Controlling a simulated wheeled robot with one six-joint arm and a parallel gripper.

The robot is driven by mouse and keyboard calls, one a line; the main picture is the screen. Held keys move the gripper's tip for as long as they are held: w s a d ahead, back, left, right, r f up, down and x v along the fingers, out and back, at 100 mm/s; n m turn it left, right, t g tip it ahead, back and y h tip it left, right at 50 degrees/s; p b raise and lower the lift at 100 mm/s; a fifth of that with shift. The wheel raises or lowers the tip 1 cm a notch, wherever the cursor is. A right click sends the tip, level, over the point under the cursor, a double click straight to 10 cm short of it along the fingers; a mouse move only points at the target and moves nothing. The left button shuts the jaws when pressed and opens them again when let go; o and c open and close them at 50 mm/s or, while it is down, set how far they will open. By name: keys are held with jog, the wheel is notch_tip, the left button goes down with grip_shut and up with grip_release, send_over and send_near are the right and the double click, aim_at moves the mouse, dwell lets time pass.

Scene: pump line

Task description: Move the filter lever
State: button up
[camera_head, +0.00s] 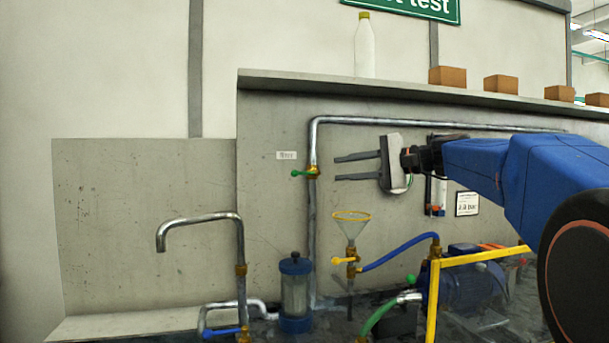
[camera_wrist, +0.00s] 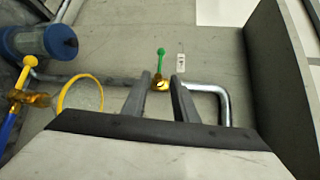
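The filter lever (camera_head: 301,173) is a small green handle on a brass valve (camera_head: 314,171) on the vertical grey pipe, below a small white label (camera_head: 286,155). In the head view it points left from the pipe. My gripper (camera_head: 337,168) is open and empty, its fingers pointing left toward the pipe, just right of the valve in the picture. In the wrist view the green lever (camera_wrist: 160,58) and its valve (camera_wrist: 160,84) appear between and just beyond the two open fingertips (camera_wrist: 159,79). I see no contact with the lever.
A yellow-rimmed funnel (camera_head: 352,217) stands below my gripper, with a blue hose (camera_head: 400,249) beside it. A blue-capped filter housing (camera_head: 295,285) and a bent tap pipe (camera_head: 200,221) are lower left. A ledge (camera_head: 330,82) above carries a bottle (camera_head: 364,48) and several brown blocks.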

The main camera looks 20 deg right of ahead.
aim_at(307, 173)
jog(key=x, duration=1.2)
jog(key=shift+w+a, duration=0.2)
grip_shut()
jog(key=shift+f, duration=0.1)
dwell(1.0)
